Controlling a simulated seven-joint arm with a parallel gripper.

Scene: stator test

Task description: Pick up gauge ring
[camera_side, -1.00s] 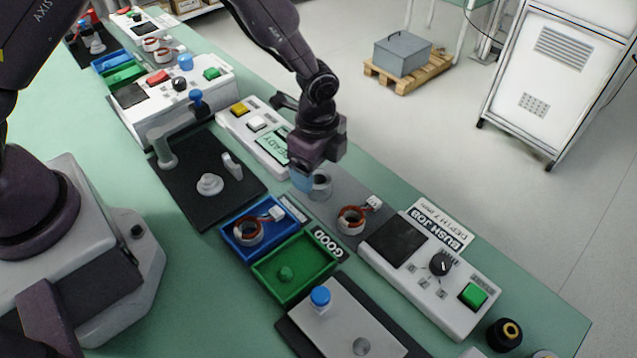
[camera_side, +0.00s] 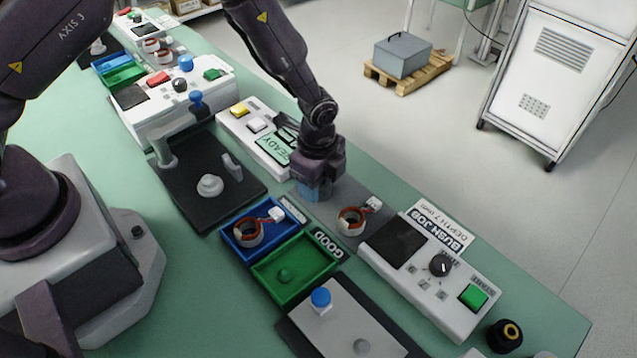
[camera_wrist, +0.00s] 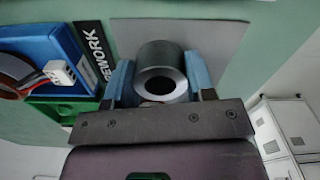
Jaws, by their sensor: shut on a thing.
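The gauge ring (camera_wrist: 161,72) is a grey metal cylinder with a round bore. In the wrist view it sits between the two blue fingers of my gripper (camera_wrist: 160,80), which is shut on it. In the side view my gripper (camera_side: 315,190) is low over the grey mat (camera_side: 338,222), and its fingers hide the ring. I cannot tell whether the ring still touches the mat.
A wound stator (camera_side: 351,220) stands on the mat to the right. The blue tray (camera_side: 236,252) with another stator and the green tray (camera_side: 272,285) lie in front. The READY tester (camera_side: 250,130) is behind left; the BUSH JOB box (camera_side: 430,275) is at right.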

